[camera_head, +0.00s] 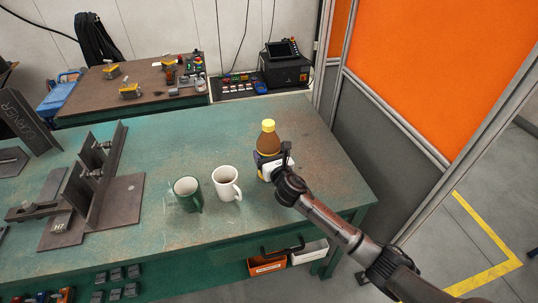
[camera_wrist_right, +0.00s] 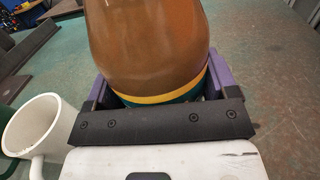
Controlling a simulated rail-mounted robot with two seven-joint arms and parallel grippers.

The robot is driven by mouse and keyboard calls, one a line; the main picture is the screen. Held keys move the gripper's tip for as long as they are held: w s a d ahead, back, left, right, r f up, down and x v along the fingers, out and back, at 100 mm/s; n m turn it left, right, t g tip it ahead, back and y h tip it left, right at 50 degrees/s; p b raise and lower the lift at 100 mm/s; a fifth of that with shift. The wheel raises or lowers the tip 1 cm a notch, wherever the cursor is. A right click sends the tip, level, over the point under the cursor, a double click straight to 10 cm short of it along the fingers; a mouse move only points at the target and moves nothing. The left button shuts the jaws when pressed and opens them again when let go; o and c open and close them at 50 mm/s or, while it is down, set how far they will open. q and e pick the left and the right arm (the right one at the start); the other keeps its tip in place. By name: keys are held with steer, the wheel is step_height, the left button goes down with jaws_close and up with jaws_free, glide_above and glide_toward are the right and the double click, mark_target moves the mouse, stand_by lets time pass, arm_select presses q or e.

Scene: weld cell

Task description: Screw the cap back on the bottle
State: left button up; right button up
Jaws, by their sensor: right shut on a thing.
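A brown bottle (camera_head: 268,143) stands upright on the green bench (camera_head: 330,185), towards its right side. A yellow cap (camera_head: 268,125) sits on top of the bottle; whether it is screwed tight cannot be told. My right gripper (camera_head: 270,160) comes in from the right and is shut around the bottle's body. In the right wrist view the bottle (camera_wrist_right: 150,45) fills the space between the fingers of my right gripper (camera_wrist_right: 158,88), with a yellow and green band low on it. The cap is out of that view. My left gripper is not in view.
A white mug (camera_head: 227,184) and a green mug (camera_head: 187,195) stand left of the bottle. A steel welding fixture (camera_head: 100,180) fills the bench's left. An orange bin (camera_head: 267,266) hangs under the front edge. An orange and grey partition (camera_head: 400,125) rises behind on the right.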

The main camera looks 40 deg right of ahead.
steer(key=o, duration=1.6)
steer(key=shift+f, duration=0.1)
steer(key=shift+o, duration=0.2)
steer(key=shift+r, duration=0.2)
steer(key=p+v, duration=0.3)
steer(key=v, duration=0.9)
